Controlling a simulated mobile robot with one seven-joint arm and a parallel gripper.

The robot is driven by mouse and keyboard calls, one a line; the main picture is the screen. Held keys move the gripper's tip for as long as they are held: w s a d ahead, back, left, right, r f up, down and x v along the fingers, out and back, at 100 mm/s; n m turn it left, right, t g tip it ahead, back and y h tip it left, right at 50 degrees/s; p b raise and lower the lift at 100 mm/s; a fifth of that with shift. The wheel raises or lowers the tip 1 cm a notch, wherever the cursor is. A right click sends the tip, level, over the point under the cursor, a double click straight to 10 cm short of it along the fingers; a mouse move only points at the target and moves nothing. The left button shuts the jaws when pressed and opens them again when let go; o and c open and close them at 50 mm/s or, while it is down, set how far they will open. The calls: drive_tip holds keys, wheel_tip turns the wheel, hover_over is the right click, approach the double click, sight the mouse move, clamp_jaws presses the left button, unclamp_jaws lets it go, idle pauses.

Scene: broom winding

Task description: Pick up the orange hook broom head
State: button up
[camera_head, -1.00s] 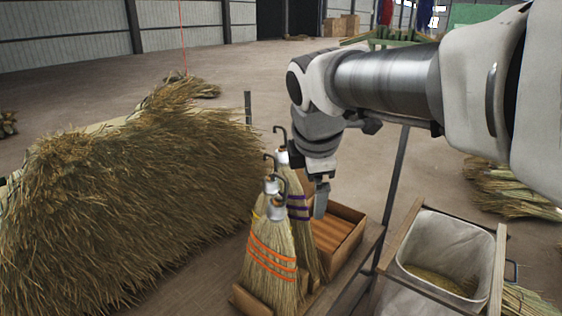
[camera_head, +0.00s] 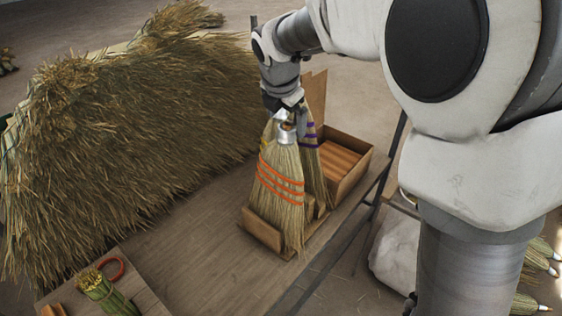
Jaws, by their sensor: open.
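The orange-banded broom head (camera_head: 279,182) stands upright at the front of a wooden holder (camera_head: 262,229) on the table. It has straw bristles, several orange bands and a silver metal collar (camera_head: 286,135) on top. Its hook is hidden behind my gripper. A purple-banded broom head (camera_head: 312,150) stands just behind it to the right. My gripper (camera_head: 287,112) is directly above the orange broom head's collar, pointing down. It is open; whether its fingers straddle the hook I cannot tell.
A large straw heap (camera_head: 125,130) fills the left. A cardboard box (camera_head: 348,160) of orange-brown pieces is right of the brooms. A bound straw bundle (camera_head: 105,290) lies at the bottom left. The table (camera_head: 190,240) in front of the holder is clear.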

sight(284, 128)
drive_tip(key=shift+a+x, duration=0.1)
drive_tip(key=shift+x, duration=1.6)
drive_tip(key=shift+a+x, duration=0.15)
drive_tip(key=shift+x, duration=1.55)
drive_tip(key=shift+s, duration=0.1)
clamp_jaws()
